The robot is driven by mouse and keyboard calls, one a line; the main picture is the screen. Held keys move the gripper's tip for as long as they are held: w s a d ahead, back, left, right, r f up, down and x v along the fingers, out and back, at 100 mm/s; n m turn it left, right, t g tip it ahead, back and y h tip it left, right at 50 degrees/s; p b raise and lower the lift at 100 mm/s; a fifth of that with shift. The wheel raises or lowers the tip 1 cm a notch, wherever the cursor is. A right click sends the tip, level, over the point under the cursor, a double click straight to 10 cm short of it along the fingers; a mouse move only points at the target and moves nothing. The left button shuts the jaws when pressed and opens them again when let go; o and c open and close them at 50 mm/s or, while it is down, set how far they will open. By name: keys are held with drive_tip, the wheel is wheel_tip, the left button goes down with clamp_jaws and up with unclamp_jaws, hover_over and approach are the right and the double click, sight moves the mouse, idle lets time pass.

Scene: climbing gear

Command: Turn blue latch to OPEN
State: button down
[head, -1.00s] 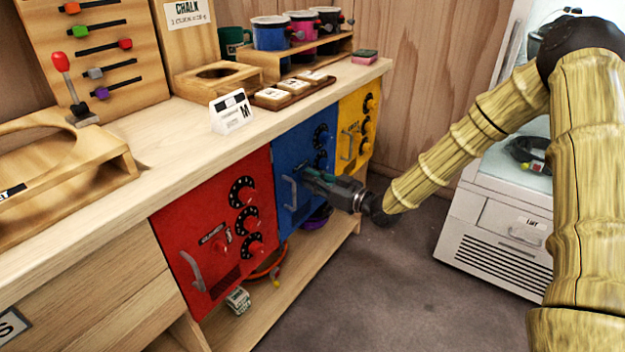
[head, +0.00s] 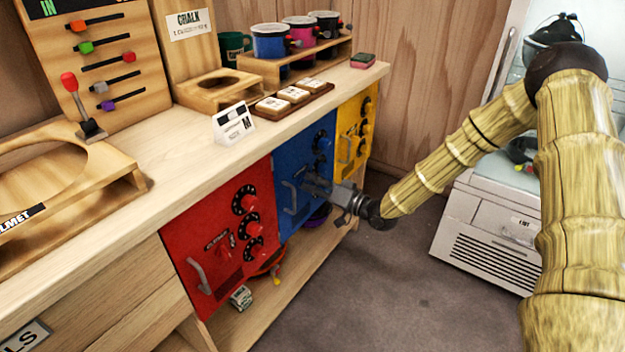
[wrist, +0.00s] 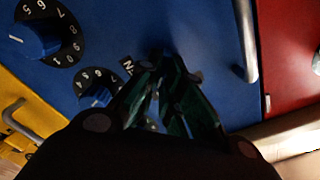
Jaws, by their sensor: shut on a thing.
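The blue door (head: 303,163) is in the middle of the three coloured doors under the counter. My gripper (head: 312,184) is at the front of this door, right of its grey handle (head: 290,197). In the wrist view my gripper (wrist: 168,75) has its fingertips close together against the blue face, shut on a small dark blue piece, the blue latch (wrist: 168,52). The fingers cover most of the latch, and its turn cannot be read. A dark label edge with a white letter shows beside the fingers. Blue dials (wrist: 38,38) with numbered rings sit on the same face.
The red door (head: 225,240) is to the left and the yellow door (head: 354,130) to the right, both with dials and handles. The handle bar (wrist: 246,40) runs close beside my fingers. Clear floor (head: 400,290) lies in front.

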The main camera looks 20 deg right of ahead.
drive_tip(key=shift+w+d+f+m+p, duration=0.15)
drive_tip(key=shift+m+p, duration=0.4)
drive_tip(key=shift+m, duration=1.7)
drive_tip(key=shift+w+d+f+m+p, duration=0.15)
drive_tip(key=shift+m+p, duration=0.4)
drive_tip(key=shift+m, duration=1.7)
drive_tip(key=shift+s, duration=0.1)
drive_tip(key=c, duration=1.6)
unclamp_jaws()
drive_tip(key=shift+a, duration=0.1)
drive_tip(key=shift+s, duration=0.1)
drive_tip(key=v, duration=1.2)
drive_tip(key=shift+f, duration=0.1)
